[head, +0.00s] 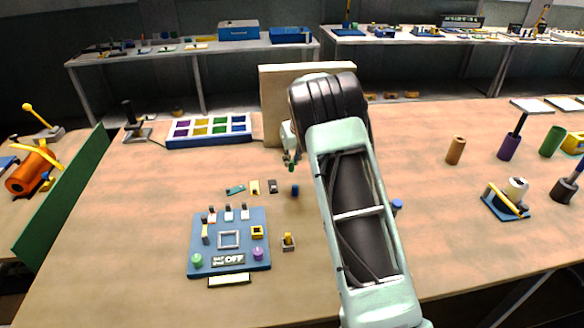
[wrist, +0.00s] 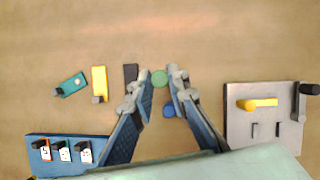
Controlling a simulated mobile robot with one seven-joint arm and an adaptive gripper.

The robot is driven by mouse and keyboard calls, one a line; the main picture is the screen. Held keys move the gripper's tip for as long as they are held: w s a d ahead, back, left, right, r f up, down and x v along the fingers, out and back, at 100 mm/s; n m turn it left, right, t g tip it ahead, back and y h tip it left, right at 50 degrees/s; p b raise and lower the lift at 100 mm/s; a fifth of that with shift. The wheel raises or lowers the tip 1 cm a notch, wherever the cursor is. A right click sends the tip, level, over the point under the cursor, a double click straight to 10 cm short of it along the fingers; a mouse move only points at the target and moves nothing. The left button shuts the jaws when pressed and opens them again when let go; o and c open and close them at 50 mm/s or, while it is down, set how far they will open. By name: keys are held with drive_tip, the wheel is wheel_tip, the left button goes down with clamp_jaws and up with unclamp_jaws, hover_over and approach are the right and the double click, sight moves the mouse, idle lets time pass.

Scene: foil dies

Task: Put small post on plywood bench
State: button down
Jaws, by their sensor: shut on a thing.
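My gripper (wrist: 160,82) is shut on a small green post (wrist: 159,78), seen end-on as a round green top between the fingertips. In the head view the green post (head: 291,167) shows under the gripper, partly hidden by the fingers. It appears to be above the plywood bench (head: 120,240), though the exact gap is hard to tell. A small blue post (wrist: 168,110) stands on the bench close by, and it also shows in the head view (head: 295,190).
A blue panel (head: 200,240) with switches lies front left. A teal piece (wrist: 70,85), a yellow piece (wrist: 99,82) and a dark piece (wrist: 130,76) lie left of the gripper. A grey plate (wrist: 240,125) with a yellow lever is at right.

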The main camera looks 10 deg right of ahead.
drive_tip(key=shift+w+d+f, duration=0.15)
drive_tip(key=shift+w+f, duration=1)
drive_tip(key=shift+f, duration=0.1)
drive_tip(key=shift+w+f, duration=0.2)
drive_tip(key=shift+f, duration=0.25)
drive_tip(key=shift+f+p, duration=0.3)
drive_tip(key=shift+f, duration=1.2)
drive_tip(key=c, duration=1.9)
unclamp_jaws()
